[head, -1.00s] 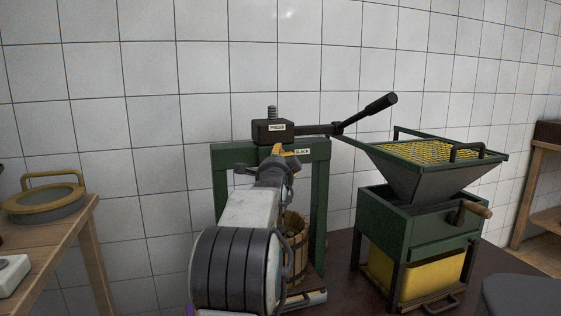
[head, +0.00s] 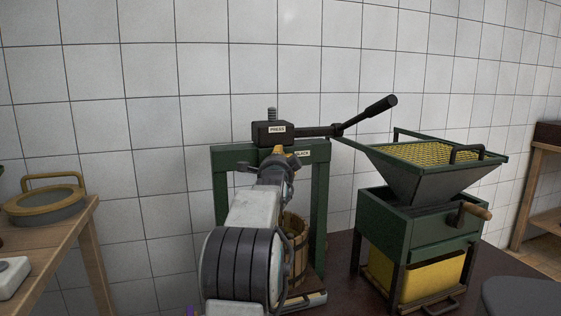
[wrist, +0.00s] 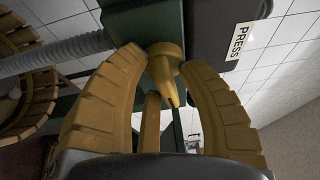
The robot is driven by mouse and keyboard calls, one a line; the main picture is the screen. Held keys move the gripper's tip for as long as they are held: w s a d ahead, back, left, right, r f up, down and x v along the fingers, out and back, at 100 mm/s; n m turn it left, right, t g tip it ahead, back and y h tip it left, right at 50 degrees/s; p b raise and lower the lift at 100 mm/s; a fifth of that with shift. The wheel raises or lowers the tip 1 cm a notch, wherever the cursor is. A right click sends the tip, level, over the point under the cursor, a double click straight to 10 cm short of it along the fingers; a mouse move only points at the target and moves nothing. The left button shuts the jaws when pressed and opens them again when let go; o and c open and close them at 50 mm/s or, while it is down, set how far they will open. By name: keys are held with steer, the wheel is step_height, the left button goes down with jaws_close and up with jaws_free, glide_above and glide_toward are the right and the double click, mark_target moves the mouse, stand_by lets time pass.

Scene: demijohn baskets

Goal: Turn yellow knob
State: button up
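The yellow knob (wrist: 166,66) shows in the wrist view on the green beam of the press, with a round body and a pointed part hanging towards me. The fingers are spread, with clear space around the pointed part; whether a tip touches the knob I cannot tell. In the head view my gripper (head: 284,157) is in front of the press beam (head: 236,154), and the knob cannot be told apart from the yellow fingers.
The black press head (head: 271,133) with its long lever (head: 365,116) sits above the beam. A slatted basket (head: 296,250) stands below, partly behind my arm. A green crusher with a hopper (head: 418,180) stands right. A wooden table (head: 60,232) is left.

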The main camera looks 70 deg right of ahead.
steer(key=shift+r, duration=0.1)
jaws_close()
steer(key=shift+r+m+b, duration=0.15)
steer(key=shift+m+b, duration=0.2)
steer(key=shift+m, duration=0.05)
steer(key=shift+o, duration=1)
jaws_free()
steer(key=shift+s, duration=0.2)
steer(key=shift+o, duration=0.6)
steer(key=shift+w, duration=0.1)
steer(key=shift+a+f, duration=0.1)
steer(key=shift+f, duration=0.1)
steer(key=v, duration=1.1)
steer(key=shift+a+r, duration=0.15)
steer(key=shift+a, duration=0.2)
